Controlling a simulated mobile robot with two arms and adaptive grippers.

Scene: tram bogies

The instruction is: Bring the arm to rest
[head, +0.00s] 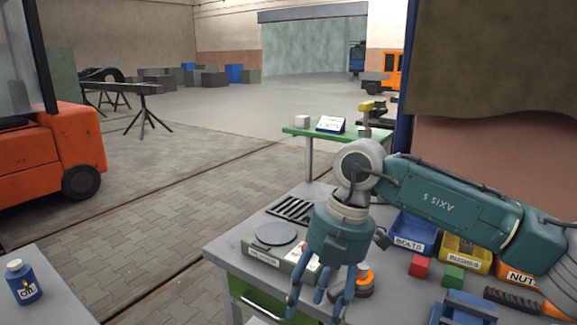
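My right arm comes in from the right over the grey workbench (237,248). Its teal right gripper (320,295) points down above the front part of the bench. Its blue fingers are spread apart, and I see nothing held between them. An orange-topped dark round object (364,276) is just right of the fingers, partly covered by them. My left gripper is not in view.
On the bench are a scale with a round plate (276,234), a blue bolts bin (412,234), a yellow bin (466,250), a red block (419,266) and a green block (453,276). A blue bottle (22,283) stands on another table at left. An orange forklift (45,155) is beyond.

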